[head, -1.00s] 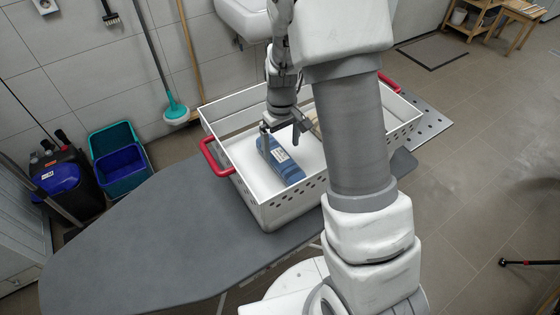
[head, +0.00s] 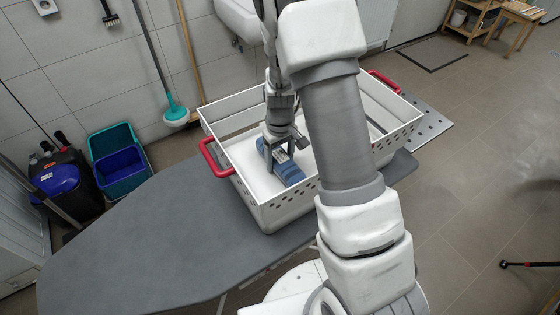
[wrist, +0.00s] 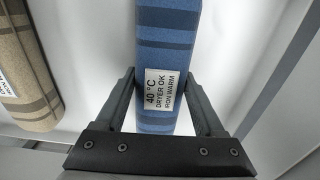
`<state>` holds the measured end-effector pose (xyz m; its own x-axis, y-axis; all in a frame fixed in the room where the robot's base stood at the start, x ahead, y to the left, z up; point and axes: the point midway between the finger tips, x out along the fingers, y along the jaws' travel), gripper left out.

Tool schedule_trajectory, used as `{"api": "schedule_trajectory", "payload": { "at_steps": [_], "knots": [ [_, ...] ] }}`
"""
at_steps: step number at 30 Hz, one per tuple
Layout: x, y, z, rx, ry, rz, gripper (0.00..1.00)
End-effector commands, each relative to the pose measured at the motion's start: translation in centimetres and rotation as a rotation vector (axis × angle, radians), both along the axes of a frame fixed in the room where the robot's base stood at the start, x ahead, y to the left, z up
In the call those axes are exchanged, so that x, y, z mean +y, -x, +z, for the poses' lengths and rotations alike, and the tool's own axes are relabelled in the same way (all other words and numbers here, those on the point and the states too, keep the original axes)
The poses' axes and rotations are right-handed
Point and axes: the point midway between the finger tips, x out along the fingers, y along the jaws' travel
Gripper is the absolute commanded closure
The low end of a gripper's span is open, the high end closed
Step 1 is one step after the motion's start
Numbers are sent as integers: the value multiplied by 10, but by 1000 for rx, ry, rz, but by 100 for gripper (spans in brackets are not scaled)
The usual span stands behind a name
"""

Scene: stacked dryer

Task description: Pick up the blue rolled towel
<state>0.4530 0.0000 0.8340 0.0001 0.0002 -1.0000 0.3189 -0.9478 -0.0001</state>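The blue rolled towel (head: 289,172) lies in the white basket (head: 284,213) with red handles. In the wrist view the towel (wrist: 167,40) has darker stripes and a white care label, and it runs between the two fingers of my gripper (wrist: 165,100). The fingers stand apart on either side of it, with a gap showing at each side. In the head view my gripper (head: 281,160) is down inside the basket over the towel and hides part of it.
A tan rolled towel (wrist: 28,70) lies left of the blue one in the wrist view. The basket's perforated walls surround my gripper. The basket stands on a grey ironing board (head: 150,240), whose left part is clear. Blue and teal bins (head: 120,165) stand on the floor.

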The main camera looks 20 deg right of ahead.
Motion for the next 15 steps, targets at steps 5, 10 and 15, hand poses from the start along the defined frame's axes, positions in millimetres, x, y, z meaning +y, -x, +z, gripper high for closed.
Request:
{"api": "schedule_trajectory", "payload": {
  "at_steps": [5,10,15],
  "knots": [
    [0,0,0,0,0,0,79],
    [0,0,1,-1,0,0,100],
    [0,0,1,-1,0,0,100]
  ]
}}
